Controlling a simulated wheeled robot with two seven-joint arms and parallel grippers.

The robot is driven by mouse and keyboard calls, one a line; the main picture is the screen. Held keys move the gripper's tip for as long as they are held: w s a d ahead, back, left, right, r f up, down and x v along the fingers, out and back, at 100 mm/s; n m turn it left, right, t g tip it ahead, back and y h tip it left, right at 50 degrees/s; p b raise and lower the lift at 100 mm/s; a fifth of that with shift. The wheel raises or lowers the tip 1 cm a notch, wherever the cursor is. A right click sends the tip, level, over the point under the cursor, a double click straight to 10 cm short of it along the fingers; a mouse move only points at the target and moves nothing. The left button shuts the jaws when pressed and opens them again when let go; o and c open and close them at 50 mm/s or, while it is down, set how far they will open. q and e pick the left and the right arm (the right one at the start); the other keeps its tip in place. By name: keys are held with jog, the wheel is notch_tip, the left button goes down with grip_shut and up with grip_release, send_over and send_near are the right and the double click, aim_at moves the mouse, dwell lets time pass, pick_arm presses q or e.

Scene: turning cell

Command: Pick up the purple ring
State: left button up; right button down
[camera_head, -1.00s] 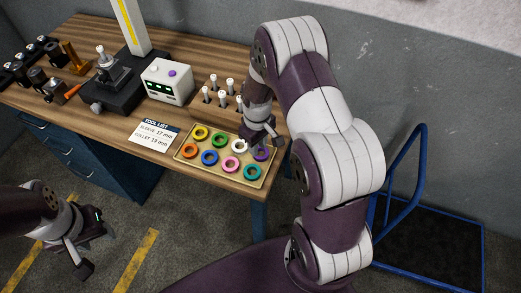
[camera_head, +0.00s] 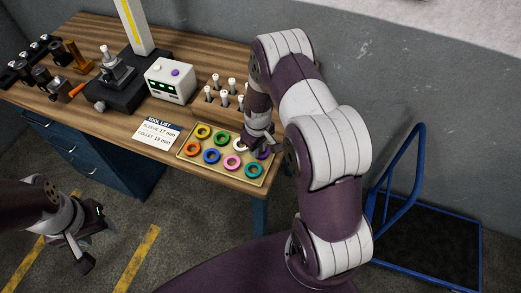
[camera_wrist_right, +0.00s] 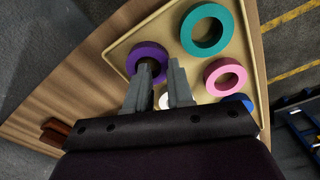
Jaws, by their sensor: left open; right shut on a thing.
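The purple ring (camera_head: 264,154) lies at the right end of the back row of rings in the tray (camera_head: 184,152), partly hidden by my right gripper (camera_head: 256,144). In the right wrist view, the right gripper (camera_wrist_right: 161,68) is shut on the near rim of the purple ring (camera_wrist_right: 136,52), with one fingertip at the ring's hole and the other outside it. The ring looks to be still at tray level; I cannot tell whether it touches the tray. My left gripper (camera_head: 88,242) is open and empty, left of the tray and away from the bench.
The tray also holds white (camera_head: 238,144), teal (camera_head: 253,171), pink (camera_head: 232,163), blue (camera_head: 211,156) and other rings close together. White-topped pegs (camera_head: 224,97) stand behind it. A tool list card (camera_head: 157,134) lies left of it. A blue trolley (camera_head: 420,235) stands right.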

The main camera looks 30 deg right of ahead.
jog(key=shift+s+a+f+g+b, duration=0.2)
jog(key=shift+s+f+g+b, duration=0.15)
jog(key=shift+s, duration=0.3)
jog(key=r, duration=0.2)
jog(key=shift+w+r+b, duration=0.3)
jog(key=shift+w+b, duration=0.1)
jog(key=s+r+b, duration=0.1)
jog(key=s+r, duration=0.7)
jog(key=s, duration=0.3)
jog(key=shift+s+b, duration=0.35)
pick_arm(q)
jog(key=f, duration=0.3)
jog(key=shift+w+d+f, duration=0.1)
jog(key=shift+w+f, duration=0.25)
pick_arm(e)
jog(key=shift+c, duration=1.9)
grip_release()
